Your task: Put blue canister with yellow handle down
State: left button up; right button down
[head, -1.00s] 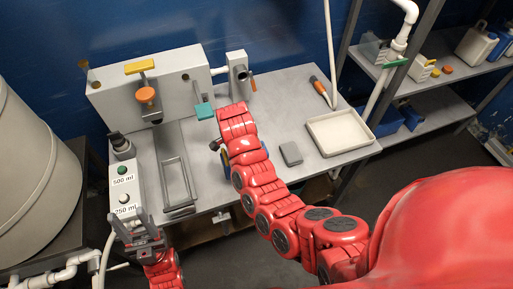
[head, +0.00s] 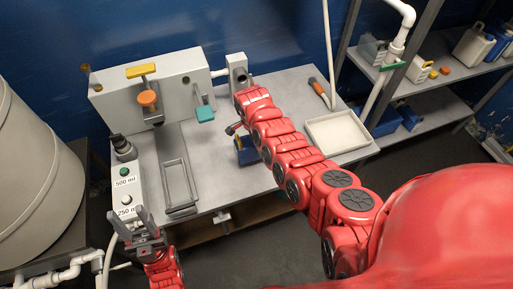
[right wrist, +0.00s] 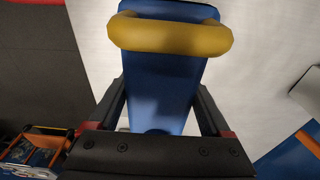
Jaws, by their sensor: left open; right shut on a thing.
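The blue canister (head: 245,156) is at the front part of the grey worktable, mostly hidden by my right arm in the head view. In the right wrist view the blue canister (right wrist: 160,75) with its yellow handle (right wrist: 170,36) sits between the dark fingers of my right gripper (right wrist: 163,100), which is shut on it. I cannot tell whether its base touches the table. My right gripper's fingers are hidden in the head view. My left gripper (head: 142,224) is open and empty beside the control box with the 500 ml and 250 ml buttons.
The worktable (head: 222,182) carries a grey dispensing machine (head: 180,82), a metal frame (head: 178,185) and a white tray (head: 338,134). An orange-handled tool (head: 318,88) lies at the back. Shelves stand at the right, a large tank (head: 35,170) at the left.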

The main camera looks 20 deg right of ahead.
jog(key=shift+f, duration=0.7)
jog(key=shift+w+f+b, duration=0.15)
jog(key=shift+f+b, duration=0.3)
jog(key=shift+f, duration=0.45)
jog(key=shift+f, duration=0.15)
grip_release()
